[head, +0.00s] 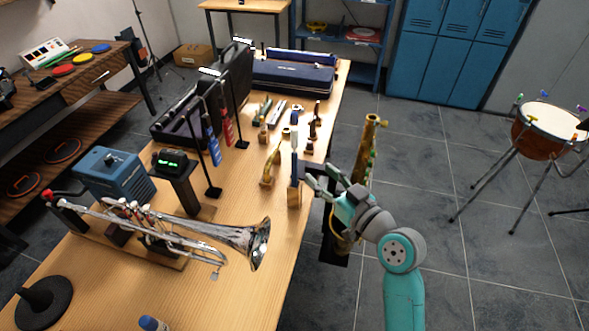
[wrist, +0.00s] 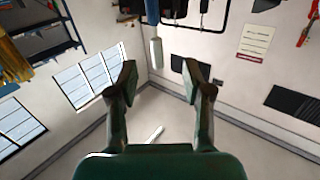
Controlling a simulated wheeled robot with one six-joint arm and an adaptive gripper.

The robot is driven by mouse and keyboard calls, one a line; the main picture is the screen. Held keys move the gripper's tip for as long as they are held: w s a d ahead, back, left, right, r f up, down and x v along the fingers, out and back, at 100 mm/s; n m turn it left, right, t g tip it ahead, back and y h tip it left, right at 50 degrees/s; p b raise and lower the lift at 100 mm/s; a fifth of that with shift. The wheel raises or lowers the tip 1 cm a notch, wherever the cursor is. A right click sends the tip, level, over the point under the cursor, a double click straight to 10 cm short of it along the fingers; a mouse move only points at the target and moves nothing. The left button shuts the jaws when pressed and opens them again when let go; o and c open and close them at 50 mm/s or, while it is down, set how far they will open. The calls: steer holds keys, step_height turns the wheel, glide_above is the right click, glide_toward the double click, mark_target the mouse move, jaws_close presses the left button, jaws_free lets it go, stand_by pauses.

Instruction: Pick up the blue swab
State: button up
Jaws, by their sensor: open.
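The blue swab (head: 295,168) stands upright in a small wooden block (head: 294,198) near the right side of the table. It has a blue lower part and a white upper part. My gripper (head: 308,176) is open and empty just to its right in the head view. In the wrist view the fingers (wrist: 159,75) are spread. The swab's white end (wrist: 156,52) shows between their lines, toward the top of the picture, with its blue part above. I see no contact with the fingers.
A trumpet (head: 215,238) lies to the left of the swab. A blue strip (head: 211,143) and a red strip (head: 227,120) hang from thin stands. A saxophone (head: 367,155) stands beside the table's right edge, behind my arm.

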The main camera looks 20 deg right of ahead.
mark_target(297, 139)
steer(key=shift+n+y, duration=0.5)
steer(key=shift+n, duration=0.1)
steer(key=w+r, duration=0.1)
steer(key=w, duration=0.1)
steer(key=w+r, duration=0.1)
steer(key=w, duration=0.1)
steer(key=w+a+r, duration=0.1)
steer(key=w, duration=0.1)
steer(key=shift+w+a, duration=0.1)
steer(key=shift+w, duration=0.2)
steer(key=shift+d+x, duration=0.15)
steer(key=shift+x, duration=1.25)
steer(key=shift+d+x, duration=0.1)
steer(key=shift+x, duration=1.25)
steer(key=shift+w+r, duration=0.1)
steer(key=shift+r, duration=0.05)
jaws_close()
